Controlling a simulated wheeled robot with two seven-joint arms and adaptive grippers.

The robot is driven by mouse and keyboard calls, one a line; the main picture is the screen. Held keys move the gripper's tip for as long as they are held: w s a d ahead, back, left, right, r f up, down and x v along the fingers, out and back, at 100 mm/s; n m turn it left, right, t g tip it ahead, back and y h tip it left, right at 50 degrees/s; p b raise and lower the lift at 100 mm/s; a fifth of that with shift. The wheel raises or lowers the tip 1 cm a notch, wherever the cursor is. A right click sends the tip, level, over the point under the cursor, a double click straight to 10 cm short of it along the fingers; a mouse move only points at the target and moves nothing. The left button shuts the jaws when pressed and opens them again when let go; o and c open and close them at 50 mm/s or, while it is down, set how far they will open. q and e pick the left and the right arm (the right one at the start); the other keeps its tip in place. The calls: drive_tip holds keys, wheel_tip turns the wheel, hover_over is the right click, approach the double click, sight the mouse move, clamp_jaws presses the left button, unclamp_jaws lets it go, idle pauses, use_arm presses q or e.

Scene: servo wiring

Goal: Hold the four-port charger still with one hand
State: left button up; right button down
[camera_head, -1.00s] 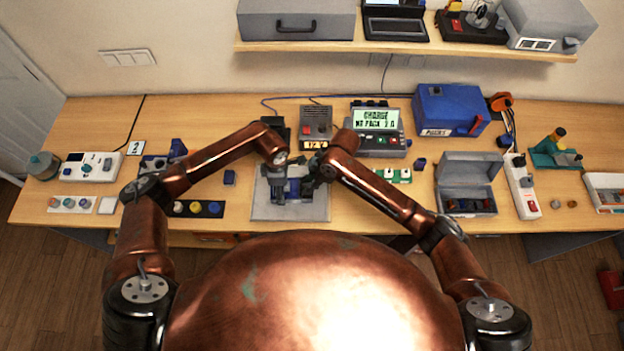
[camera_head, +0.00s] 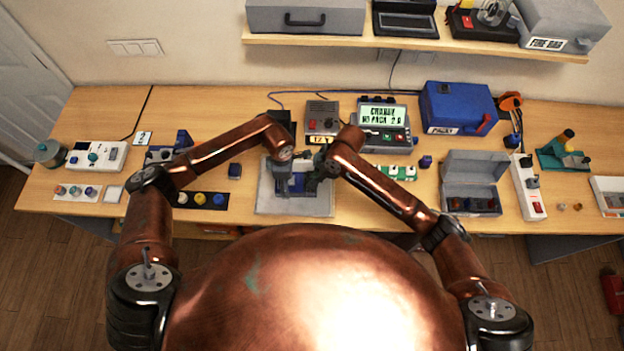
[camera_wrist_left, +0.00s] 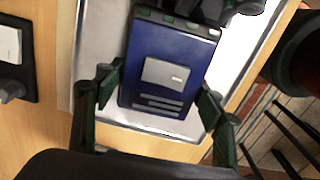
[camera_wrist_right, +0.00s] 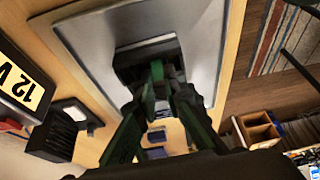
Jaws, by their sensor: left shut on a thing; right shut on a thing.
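Behind the mat stand a small grey box with a red button (camera_head: 322,117) and a grey unit with a green display (camera_head: 383,113). A blue case (camera_head: 458,107) and an open grey box (camera_head: 470,190) are to the right. A black strip with knobs (camera_head: 200,200) lies left.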

sight(309, 179)
drive_tip(key=shift+r, duration=1.65)
idle(0.5)
drive_tip(key=shift+r, duration=1.9)
use_arm(q)
drive_tip(key=o, duration=1.5)
drive_tip(key=shift+r, duration=0.1)
wheel_tip(309, 179, up, 12)
